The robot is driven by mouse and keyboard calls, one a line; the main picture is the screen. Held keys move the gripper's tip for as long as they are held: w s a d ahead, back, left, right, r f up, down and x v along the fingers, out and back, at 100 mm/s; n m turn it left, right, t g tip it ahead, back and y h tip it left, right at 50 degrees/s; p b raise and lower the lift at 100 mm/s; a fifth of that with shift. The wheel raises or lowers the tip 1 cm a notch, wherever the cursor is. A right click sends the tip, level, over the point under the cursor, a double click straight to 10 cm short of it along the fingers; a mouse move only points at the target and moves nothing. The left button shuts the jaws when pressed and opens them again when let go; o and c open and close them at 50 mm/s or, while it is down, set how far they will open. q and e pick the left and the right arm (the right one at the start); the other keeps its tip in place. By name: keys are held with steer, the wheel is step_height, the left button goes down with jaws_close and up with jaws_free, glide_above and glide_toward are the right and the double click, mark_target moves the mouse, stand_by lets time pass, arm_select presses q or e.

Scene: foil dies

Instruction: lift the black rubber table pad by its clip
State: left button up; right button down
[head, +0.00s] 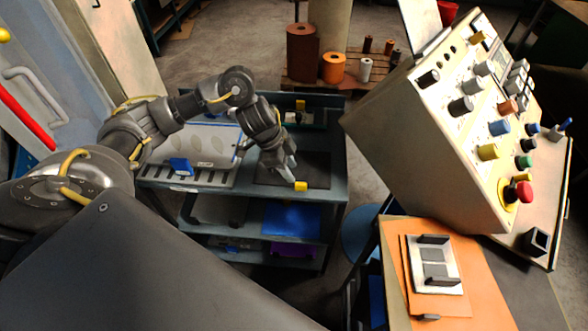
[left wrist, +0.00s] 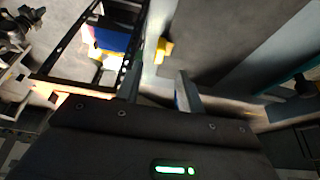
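The black rubber table pad (head: 318,170) lies flat on the top of the blue-grey shelf unit. Its yellow clip (head: 301,186) sits at the pad's near edge. My left gripper (head: 291,174) points down over the pad, close behind the clip. In the left wrist view the two fingers (left wrist: 158,88) are apart with nothing between them. The yellow clip (left wrist: 163,50) shows just beyond the fingertips, and the dark pad (left wrist: 225,35) spreads to its right. Whether a finger touches the clip or pad cannot be told. My right gripper is not in view.
A white die tray (head: 212,130) with a blue block (head: 180,166) lies left of the pad on the same top. Lower shelves hold a blue sheet (head: 291,218). A control console (head: 440,130) and an orange-topped table (head: 480,290) stand to the right.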

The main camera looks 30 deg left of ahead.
mark_target(297, 183)
arm_select(q)
steer(key=shift+x, duration=3.3)
steer(key=shift+s+a, duration=0.1)
steer(key=shift+a, duration=0.1)
jaws_close()
